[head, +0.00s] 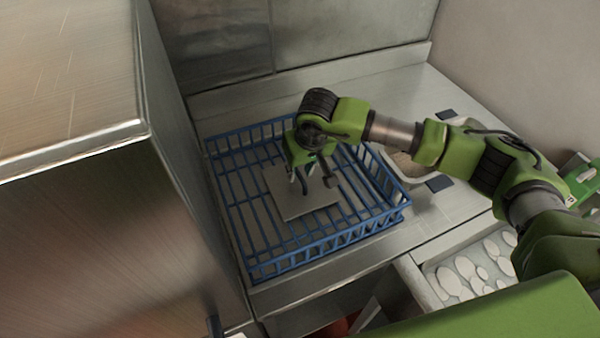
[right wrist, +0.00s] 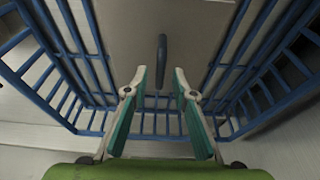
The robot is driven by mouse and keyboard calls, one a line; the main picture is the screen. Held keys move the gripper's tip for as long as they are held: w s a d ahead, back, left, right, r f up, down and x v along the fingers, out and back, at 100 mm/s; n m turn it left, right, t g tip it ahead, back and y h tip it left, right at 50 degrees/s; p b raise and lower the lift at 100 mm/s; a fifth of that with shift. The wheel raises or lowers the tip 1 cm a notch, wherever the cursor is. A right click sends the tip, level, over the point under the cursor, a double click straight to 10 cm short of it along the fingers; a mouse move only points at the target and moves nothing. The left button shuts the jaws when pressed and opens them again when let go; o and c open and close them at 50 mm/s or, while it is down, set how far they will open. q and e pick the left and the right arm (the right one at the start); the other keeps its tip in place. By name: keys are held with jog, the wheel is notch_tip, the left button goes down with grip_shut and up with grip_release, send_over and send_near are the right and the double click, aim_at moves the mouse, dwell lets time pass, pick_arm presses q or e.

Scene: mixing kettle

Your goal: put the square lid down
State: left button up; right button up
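The square lid (head: 300,208) is a flat grey plate inside the blue wire basket (head: 330,238), and it looks level. In the right wrist view the lid (right wrist: 125,35) fills the upper middle, with a dark bar handle (right wrist: 162,60) standing on it. My right gripper (head: 315,184) is above the lid, inside the basket's outline. In the right wrist view its two fingers (right wrist: 160,82) are spread apart with nothing gripped between them; the handle shows just beyond the tips. My left gripper is not in view.
The basket stands on a steel counter (head: 430,95) beside a tall steel cabinet (head: 80,230). A pale container (head: 405,172) sits behind my right arm. A tray of white round pieces (head: 470,272) is at the lower right. A steel wall closes the back.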

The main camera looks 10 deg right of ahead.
jog(key=b+v, duration=0.3)
jog(key=v, duration=0.7)
jog(key=shift+r, duration=0.35)
jog(key=shift+s+f, duration=0.1)
jog(key=shift+s, duration=0.05)
dwell(0.7)
